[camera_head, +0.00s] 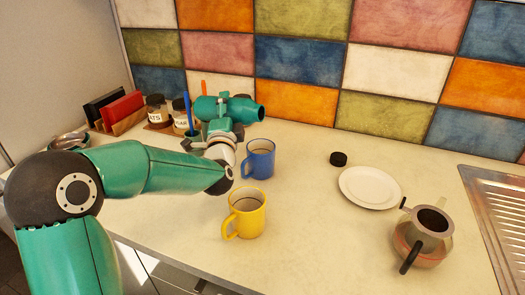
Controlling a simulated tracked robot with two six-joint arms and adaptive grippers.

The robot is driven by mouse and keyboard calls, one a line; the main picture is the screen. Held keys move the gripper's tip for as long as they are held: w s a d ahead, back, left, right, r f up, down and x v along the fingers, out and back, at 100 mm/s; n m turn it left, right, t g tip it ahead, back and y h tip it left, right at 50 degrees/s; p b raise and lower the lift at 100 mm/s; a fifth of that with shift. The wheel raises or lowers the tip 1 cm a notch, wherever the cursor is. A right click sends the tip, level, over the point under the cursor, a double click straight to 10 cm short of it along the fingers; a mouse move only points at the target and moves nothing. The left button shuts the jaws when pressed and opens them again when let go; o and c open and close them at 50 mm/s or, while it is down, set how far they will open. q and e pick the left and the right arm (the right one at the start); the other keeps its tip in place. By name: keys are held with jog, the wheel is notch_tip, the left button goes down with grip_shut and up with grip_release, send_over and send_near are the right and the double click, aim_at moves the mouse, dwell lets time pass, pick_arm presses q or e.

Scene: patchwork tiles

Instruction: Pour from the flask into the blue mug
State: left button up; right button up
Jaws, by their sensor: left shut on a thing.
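The teal flask (242,109) lies almost level in the air, its dark open mouth pointing right. My left gripper (221,124) is shut on the flask around its middle. The blue mug (261,161) stands upright on the counter, with its handle to the left. The flask's mouth shows above the mug's rim in the picture; I cannot tell whether it is directly over the mug's opening. No stream of liquid can be made out, and the mug's inside is only partly visible. My right gripper is out of view.
A yellow mug (247,215) stands in front of the blue mug. A black cap (338,158), a white plate (370,187) and a teapot (424,237) are to the right, before a metal drainer (500,215). Jars (157,110) stand behind my arm. The counter's front middle is clear.

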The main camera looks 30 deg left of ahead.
pick_arm(q)
jog(key=shift+s+r+m, duration=0.15)
jog(key=shift+r+m, duration=0.15)
jog(key=shift+r, duration=0.15)
jog(key=shift+d+r+m+t+b, duration=0.1)
jog(key=shift+r+m+t+b, duration=0.4)
jog(key=shift+m, duration=0.1)
dwell(0.6)
dwell(1.3)
